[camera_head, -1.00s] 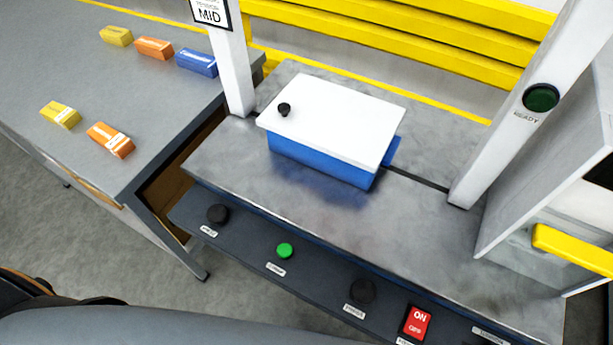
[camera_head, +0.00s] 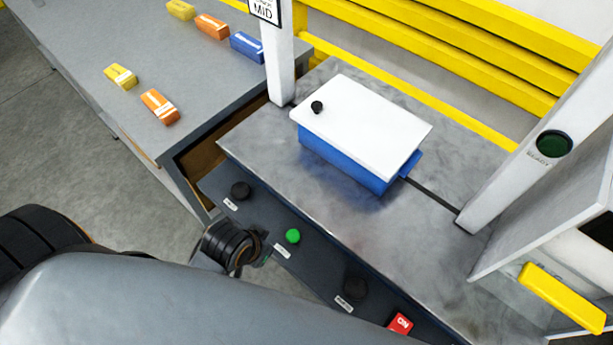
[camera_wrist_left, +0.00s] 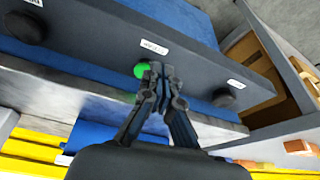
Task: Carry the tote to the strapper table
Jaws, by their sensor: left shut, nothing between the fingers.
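The tote (camera_head: 345,165) is a blue box with a white lid (camera_head: 362,123) and a small black knob. It sits on the grey metal top (camera_head: 270,140) of the machine table between two white posts. My left gripper is low in front of the table's dark control panel, mostly hidden behind my arm in the head view. In the left wrist view the left gripper (camera_wrist_left: 160,72) is shut and empty, its tips beside the green button (camera_wrist_left: 141,70); contact cannot be told. The green button (camera_head: 293,236) also shows in the head view. My right gripper is not in view.
The panel also carries black knobs (camera_head: 240,190) and a red switch (camera_head: 400,323). A grey table (camera_head: 90,40) at left holds several yellow, orange and blue boxes. Yellow rails (camera_head: 440,45) run behind. A white post (camera_head: 530,150) with a dark READY lamp stands at right.

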